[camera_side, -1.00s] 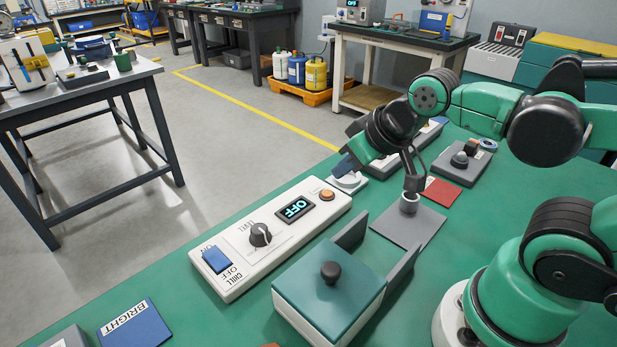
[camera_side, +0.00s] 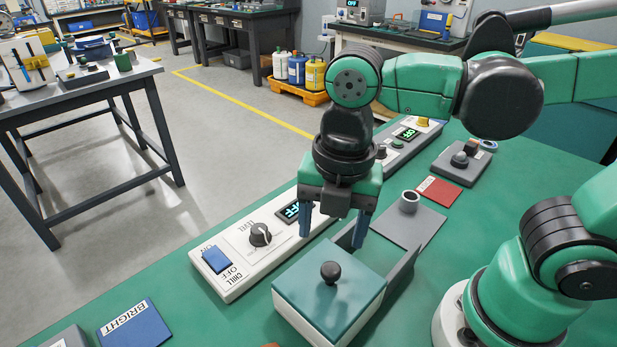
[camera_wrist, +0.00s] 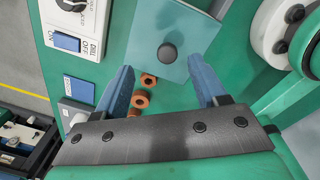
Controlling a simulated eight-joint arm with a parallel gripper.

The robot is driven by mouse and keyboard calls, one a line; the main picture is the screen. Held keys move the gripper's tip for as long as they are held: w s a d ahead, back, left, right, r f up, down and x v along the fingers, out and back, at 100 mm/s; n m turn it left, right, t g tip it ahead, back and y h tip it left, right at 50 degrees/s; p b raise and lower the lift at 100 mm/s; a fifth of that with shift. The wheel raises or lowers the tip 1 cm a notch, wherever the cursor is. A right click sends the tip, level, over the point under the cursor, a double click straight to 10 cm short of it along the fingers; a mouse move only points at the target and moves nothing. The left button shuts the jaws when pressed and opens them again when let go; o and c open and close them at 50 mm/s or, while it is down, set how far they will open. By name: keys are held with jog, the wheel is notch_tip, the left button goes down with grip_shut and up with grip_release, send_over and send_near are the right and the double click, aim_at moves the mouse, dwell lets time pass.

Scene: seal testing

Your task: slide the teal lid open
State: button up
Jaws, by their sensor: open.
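The teal lid (camera_side: 310,292) covers a white box (camera_side: 312,338) near the front of the green bench, with a round black knob (camera_side: 330,271) standing on it. Grey rails (camera_side: 395,285) extend behind the box toward the upper right. My gripper (camera_side: 334,236) points down above the rear edge of the lid, its two blue fingers apart with nothing between them. In the wrist view the lid (camera_wrist: 150,20) and its knob (camera_wrist: 167,52) lie beyond the open fingertips (camera_wrist: 166,72). The knob is clear of both fingers.
A white control panel (camera_side: 240,275) with a dial and a blue switch lies left of the box. A blue BRIGHT plate (camera_side: 135,325) is at front left. A grey plate with an upright ring (camera_side: 409,201) is behind.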

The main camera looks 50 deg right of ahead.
aim_at(331, 268)
jog(key=shift+s+a+n+g, duration=0.15)
jog(key=shift+s+a+n, duration=0.05)
jog(key=shift+n, duration=0.4)
jog(key=shift+s+a+n+g, duration=0.15)
jog(key=shift+s+n, duration=0.05)
jog(key=shift+n, duration=0.4)
jog(key=shift+f, duration=2.75)
grip_shut()
